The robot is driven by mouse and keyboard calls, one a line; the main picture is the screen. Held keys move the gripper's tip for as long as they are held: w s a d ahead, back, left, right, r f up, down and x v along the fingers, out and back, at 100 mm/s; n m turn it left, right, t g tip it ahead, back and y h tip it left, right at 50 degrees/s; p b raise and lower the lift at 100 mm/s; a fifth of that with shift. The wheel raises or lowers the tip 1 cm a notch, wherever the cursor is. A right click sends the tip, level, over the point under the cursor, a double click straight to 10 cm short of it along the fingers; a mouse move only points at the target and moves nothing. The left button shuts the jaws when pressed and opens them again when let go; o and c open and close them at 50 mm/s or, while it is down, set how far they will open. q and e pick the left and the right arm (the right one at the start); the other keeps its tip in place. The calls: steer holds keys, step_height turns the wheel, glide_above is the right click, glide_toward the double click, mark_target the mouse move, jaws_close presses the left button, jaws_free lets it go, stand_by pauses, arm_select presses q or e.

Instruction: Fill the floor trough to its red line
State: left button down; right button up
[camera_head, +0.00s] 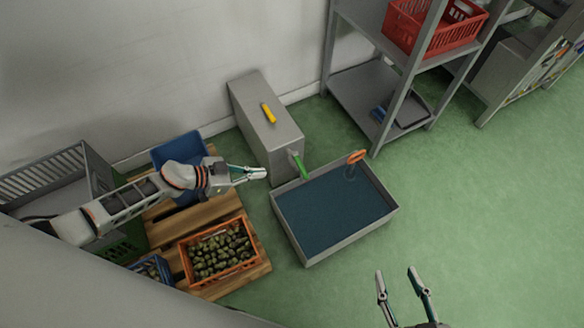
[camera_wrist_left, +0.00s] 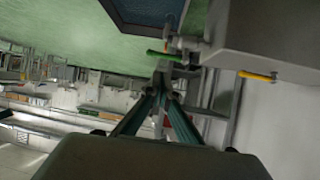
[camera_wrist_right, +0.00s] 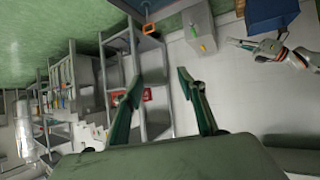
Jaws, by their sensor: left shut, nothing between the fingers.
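The floor trough (camera_head: 283,236) is a grey, shallow box on the green floor, holding dark blue water. I cannot make out a red line on it. A grey cabinet (camera_head: 262,140) stands at its far left side, with a green lever (camera_head: 304,168) on a spout by the trough's edge. The lever also shows in the left wrist view (camera_wrist_left: 164,55), just beyond my fingertips. My left gripper (camera_head: 264,174) is shut and empty, left of the lever and apparently apart from it. My right gripper (camera_head: 397,272) is open and empty, in front of the trough's right side.
A yellow bar (camera_head: 268,113) is on the cabinet top. An orange ring (camera_head: 356,156) stands at the trough's far corner. A pallet (camera_head: 228,205) holds an orange crate (camera_head: 187,268) of olives and a blue crate (camera_head: 172,150). A shelf rack (camera_head: 357,92) stands behind. The floor at right is clear.

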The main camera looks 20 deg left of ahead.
mark_target(301, 171)
arm_select(q)
steer(key=b+x, duration=0.5)
steer(key=x, duration=0.9)
steer(key=shift+b, duration=0.35)
steer(key=shift+r, duration=0.1)
arm_select(e)
steer(key=a+m, duration=0.1)
steer(key=a+r+m+y, duration=0.1)
steer(key=a, duration=0.1)
steer(key=a+m+t, duration=0.1)
steer(key=a, duration=0.1)
steer(key=shift+w+a+r, duration=0.2)
steer(key=shift+w+r, duration=0.05)
steer(key=shift+r, duration=0.05)
arm_select(q)
steer(key=shift+w+d+n+t+y+p, duration=0.5)
steer(key=shift+d+n+t+p, duration=0.25)
steer(key=shift+p, duration=0.35)
arm_select(e)
steer(key=shift+s+d+f+n+g, duration=0.1)
steer(key=shift+d+f+n+g, duration=0.05)
steer(key=shift+d+n, duration=0.5)
steer(key=shift+d+f+n+g, duration=0.15)
steer(key=shift+d+n, duration=0.3)
steer(key=shift+d, duration=0.4)
